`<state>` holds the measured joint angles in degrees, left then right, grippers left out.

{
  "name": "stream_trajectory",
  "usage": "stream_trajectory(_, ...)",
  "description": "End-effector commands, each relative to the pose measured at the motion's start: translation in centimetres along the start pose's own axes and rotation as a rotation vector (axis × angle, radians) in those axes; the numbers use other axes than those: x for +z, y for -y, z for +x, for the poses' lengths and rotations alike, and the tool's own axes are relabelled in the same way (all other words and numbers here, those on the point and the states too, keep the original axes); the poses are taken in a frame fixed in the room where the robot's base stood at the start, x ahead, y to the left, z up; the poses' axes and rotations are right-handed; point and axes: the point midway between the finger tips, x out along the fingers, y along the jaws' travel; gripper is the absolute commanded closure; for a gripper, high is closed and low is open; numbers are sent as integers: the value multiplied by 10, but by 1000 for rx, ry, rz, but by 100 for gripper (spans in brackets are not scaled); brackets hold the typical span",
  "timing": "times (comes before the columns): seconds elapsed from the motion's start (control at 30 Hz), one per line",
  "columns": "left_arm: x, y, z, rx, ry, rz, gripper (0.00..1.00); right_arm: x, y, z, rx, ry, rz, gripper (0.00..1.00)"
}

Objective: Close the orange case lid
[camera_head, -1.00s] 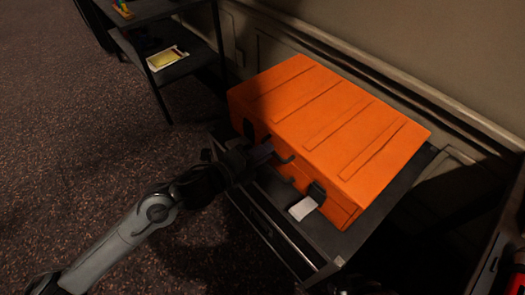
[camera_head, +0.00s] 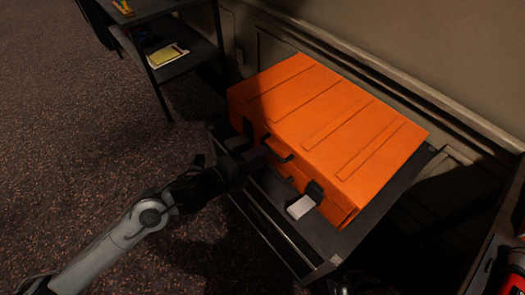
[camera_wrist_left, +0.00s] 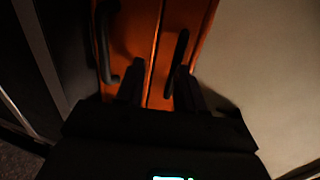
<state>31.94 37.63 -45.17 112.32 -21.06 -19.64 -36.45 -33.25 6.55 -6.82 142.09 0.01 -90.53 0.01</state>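The orange case (camera_head: 335,125) lies on a dark cart, and its ribbed lid is down over the body. I cannot tell whether the front seam is fully shut. A dark handle (camera_head: 278,150) and dark latches (camera_head: 315,191) sit on its front side. My left gripper (camera_head: 259,158) is just in front of the case, near the handle. In the left wrist view its two fingers (camera_wrist_left: 159,78) are apart with nothing between them, facing the orange front (camera_wrist_left: 153,40), its seam and the handle (camera_wrist_left: 178,55). My right gripper does not show clearly.
A white card (camera_head: 300,207) is at the cart's front, below a latch. The cart's dark top (camera_head: 335,243) is bare at its near corner. A dark shelf (camera_head: 190,68) stands at the upper left. A wall is close behind the case.

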Motion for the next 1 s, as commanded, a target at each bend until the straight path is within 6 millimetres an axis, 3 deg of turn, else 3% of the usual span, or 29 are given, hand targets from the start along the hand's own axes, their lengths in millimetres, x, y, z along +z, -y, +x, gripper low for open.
stream_trajectory(0.3,1,4,-57,-4,0,0,62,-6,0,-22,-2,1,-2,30)
stream_trajectory(0.5,0,4,-78,-8,-1,1,62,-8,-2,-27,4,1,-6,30)
stream_trajectory(1.0,1,4,-85,-12,0,1,62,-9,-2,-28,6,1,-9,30)
